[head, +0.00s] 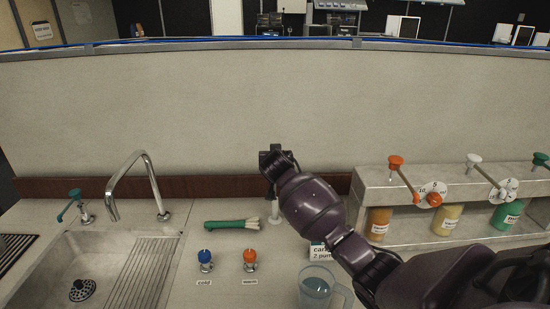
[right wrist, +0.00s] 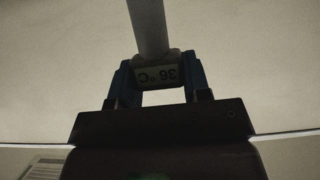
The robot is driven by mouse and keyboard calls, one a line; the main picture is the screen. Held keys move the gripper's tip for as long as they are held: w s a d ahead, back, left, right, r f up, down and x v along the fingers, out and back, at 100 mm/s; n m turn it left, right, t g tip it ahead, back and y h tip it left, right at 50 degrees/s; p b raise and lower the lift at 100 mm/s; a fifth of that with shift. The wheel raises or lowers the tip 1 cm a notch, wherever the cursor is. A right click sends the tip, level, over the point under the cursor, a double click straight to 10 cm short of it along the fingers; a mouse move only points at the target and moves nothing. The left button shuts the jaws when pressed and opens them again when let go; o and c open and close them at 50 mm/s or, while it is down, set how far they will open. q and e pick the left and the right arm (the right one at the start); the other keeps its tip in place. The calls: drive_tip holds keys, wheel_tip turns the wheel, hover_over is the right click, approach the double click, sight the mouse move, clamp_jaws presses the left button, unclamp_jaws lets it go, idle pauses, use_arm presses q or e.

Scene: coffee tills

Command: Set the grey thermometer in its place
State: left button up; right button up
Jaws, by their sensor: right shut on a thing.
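The grey thermometer (right wrist: 150,30) shows in the right wrist view, with a display that reads 36 °C upside down. My right gripper (right wrist: 160,80) is shut on it at the display end, and its grey stem runs away from the fingers. In the head view my right gripper (head: 271,184) is over the back of the counter, near the backsplash. A small pale upright piece (head: 275,212) shows just below it; I cannot tell whether this is the thermometer or a stand. My left gripper is not in view.
A green-handled brush (head: 229,225) lies left of my right gripper. Blue (head: 205,257) and orange (head: 249,256) knobs, a clear jug (head: 316,290) and a small sign (head: 319,252) stand in front. The sink (head: 75,250) is left; a shelf with pump bottles (head: 447,219) is right.

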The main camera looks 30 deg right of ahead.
drive_tip(key=shift+f+b, duration=2.05)
drive_tip(key=shift+f, duration=1.5)
drive_tip(key=shift+s+f, duration=0.1)
drive_tip(key=shift+f, duration=0.15)
